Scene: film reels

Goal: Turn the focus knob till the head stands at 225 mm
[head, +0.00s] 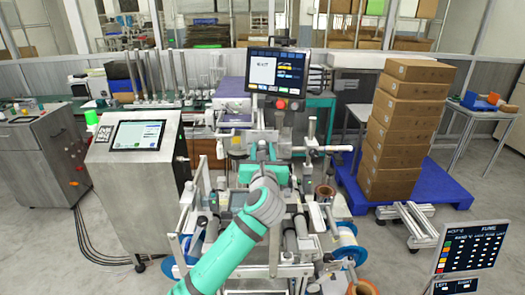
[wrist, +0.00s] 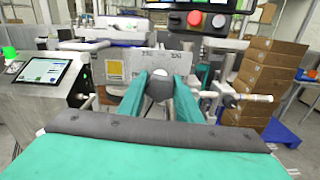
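My gripper (head: 262,172) reaches forward into the middle of the machine in the head view. Behind the knob is a pale plate (wrist: 130,66) with a yellow square and small dark markings, too small to read surely. In the head view my gripper and arm hide the knob. The head's reading in mm is not legible.
A steel console (head: 135,150) is at left, stacked cartons (head: 400,130) on a blue pallet (head: 425,188) at right. Rollers and rods (wrist: 238,97) flank my gripper closely.

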